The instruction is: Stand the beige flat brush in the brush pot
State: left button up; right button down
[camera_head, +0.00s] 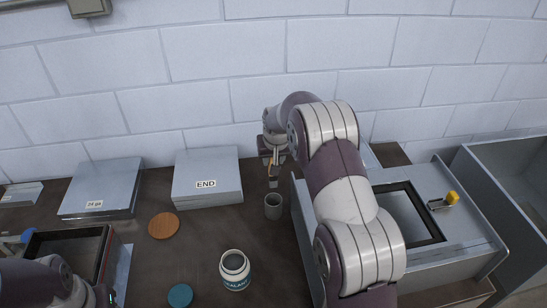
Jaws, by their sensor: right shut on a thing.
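The grey brush pot (273,208) stands upright on the dark bench, left of the grey machine. My right gripper (272,158) is shut on the beige flat brush (273,176), which hangs upright with its lower end just above the pot's mouth. The brush and pot look apart, though the exact gap is hard to tell. The right gripper's fingers are small and partly hidden by its own wrist. Part of my left arm shows at the lower left, but its fingertips are out of sight.
An open jar labelled sealant (235,272) stands in front of the pot, near a blue lid (180,295). A brown disc (164,226) lies to the left. A box marked END (207,190) is behind. The grey machine (455,225) fills the right.

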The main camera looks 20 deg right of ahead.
aim_at(274, 184)
jog(key=shift+w+d, duration=0.15)
jog(key=shift+w, duration=0.2)
jog(key=shift+s+f+b, duration=0.3)
jog(key=shift+f+b, duration=0.3)
notch_tip(274, 184, down, 12)
jog(key=b, duration=0.7)
jog(key=shift+w+r, duration=0.1)
jog(key=shift+r, duration=0.1)
jog(key=c, duration=0.7)
grip_release()
jog(key=shift+o, duration=0.2)
jog(key=shift+r+b, duration=0.15)
jog(key=shift+b, duration=0.15)
